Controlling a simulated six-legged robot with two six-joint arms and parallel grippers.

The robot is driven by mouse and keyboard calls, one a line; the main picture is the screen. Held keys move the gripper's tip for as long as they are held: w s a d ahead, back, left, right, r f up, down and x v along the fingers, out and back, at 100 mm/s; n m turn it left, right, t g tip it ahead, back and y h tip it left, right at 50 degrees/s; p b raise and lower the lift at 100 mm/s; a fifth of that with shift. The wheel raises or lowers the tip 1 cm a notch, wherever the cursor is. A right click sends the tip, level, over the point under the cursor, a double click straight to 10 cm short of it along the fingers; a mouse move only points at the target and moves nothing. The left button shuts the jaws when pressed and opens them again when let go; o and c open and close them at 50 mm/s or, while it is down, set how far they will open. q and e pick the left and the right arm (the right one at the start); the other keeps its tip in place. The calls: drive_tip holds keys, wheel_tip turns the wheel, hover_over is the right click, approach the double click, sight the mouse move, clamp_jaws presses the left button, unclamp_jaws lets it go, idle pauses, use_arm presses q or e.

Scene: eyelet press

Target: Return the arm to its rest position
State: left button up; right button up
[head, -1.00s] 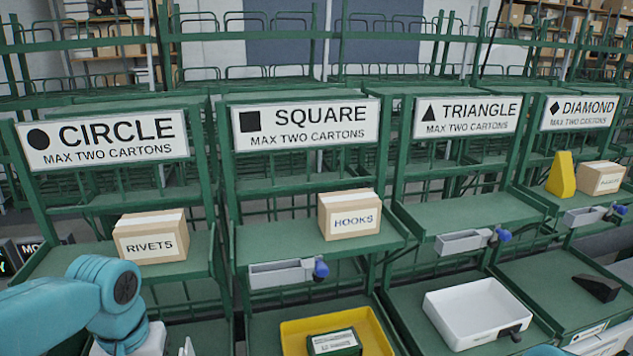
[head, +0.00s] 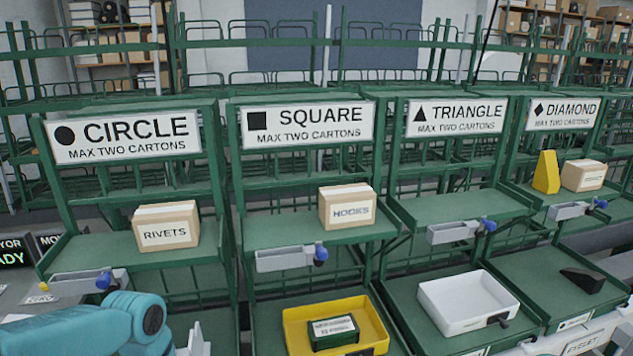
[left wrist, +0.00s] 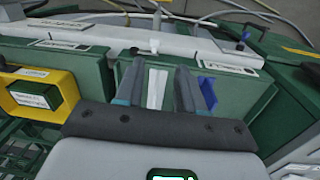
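My left arm (head: 95,330) comes in at the lower left of the head view, bent in front of the circle bay; its fingers are not clearly visible there. In the left wrist view my left gripper (left wrist: 157,85) has its two fingers apart. A white strip (left wrist: 156,88) shows between them with gaps on both sides, and nothing appears gripped. A green panel lies beyond the fingers, and a blue piece (left wrist: 207,91) shows just beside the right finger. My right gripper is not in view.
Green racks carry a rivets carton (head: 166,226), a hooks carton (head: 347,207), another carton (head: 583,176) and a yellow wedge (head: 546,172). Below are a yellow tray (head: 372,322) holding a green box (head: 333,332), a white tray (head: 468,303) and a black wedge (head: 582,281).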

use_arm(q)
drive_tip(key=s+d+f+h, duration=0.15)
drive_tip(key=d+f, duration=0.25)
drive_tip(key=f, duration=0.5)
drive_tip(key=s+d+f+h, duration=0.1)
drive_tip(key=s+d+f, duration=0.25)
drive_tip(key=f, duration=0.55)
drive_tip(key=s+d+f, duration=0.4)
drive_tip(key=s+f, duration=0.5)
drive_tip(key=s, duration=0.1)
drive_tip(key=shift+s+d+f+h, duration=0.15)
drive_tip(key=shift+f+h, duration=0.05)
drive_tip(key=shift+h, duration=0.15)
drive_tip(key=shift+s+t, duration=0.15)
drive_tip(key=shift+t, duration=0.15)
